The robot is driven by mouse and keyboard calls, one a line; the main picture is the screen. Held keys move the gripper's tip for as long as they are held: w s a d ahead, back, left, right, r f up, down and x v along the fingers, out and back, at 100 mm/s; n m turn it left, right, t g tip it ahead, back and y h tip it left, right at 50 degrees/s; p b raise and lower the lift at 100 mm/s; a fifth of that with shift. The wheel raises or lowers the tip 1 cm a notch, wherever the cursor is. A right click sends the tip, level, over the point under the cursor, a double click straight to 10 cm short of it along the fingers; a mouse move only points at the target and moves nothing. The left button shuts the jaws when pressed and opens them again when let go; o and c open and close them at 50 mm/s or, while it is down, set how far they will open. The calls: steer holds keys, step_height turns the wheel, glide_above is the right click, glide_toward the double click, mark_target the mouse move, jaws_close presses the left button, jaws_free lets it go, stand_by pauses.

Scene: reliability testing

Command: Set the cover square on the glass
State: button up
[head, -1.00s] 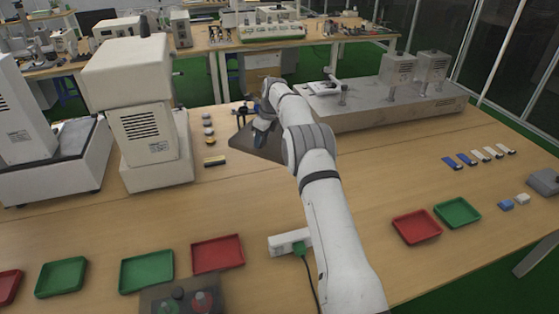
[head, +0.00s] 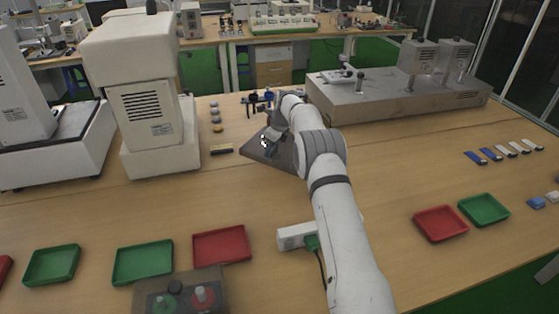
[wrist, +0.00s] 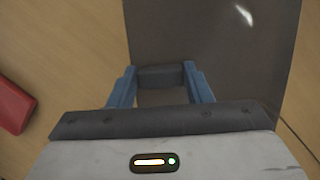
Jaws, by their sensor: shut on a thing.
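The cover looks like a flat dark grey plate (head: 253,152), just beyond the middle of the table in the head view. In the wrist view the plate (wrist: 215,45) fills the top middle, with a bright glare spot near its upper right. My gripper (head: 269,148) is over the plate. In the wrist view its two blue fingers (wrist: 160,80) are shut on a dark block, apparently the cover's handle. The glass cannot be made out in either view. I cannot tell how high the plate is above the table.
A white machine (head: 150,130) stands left of the plate, with a small dark block (head: 221,149) between. A metal bench unit (head: 360,105) stands behind right. Red (head: 222,246) and green trays lie nearer, beside a white power strip (head: 297,236).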

mark_target(274, 155)
steer(key=shift+f+p, duration=0.3)
steer(key=shift+f, duration=2.7)
steer(key=shift+f, duration=0.15)
steer(key=o, duration=1.1)
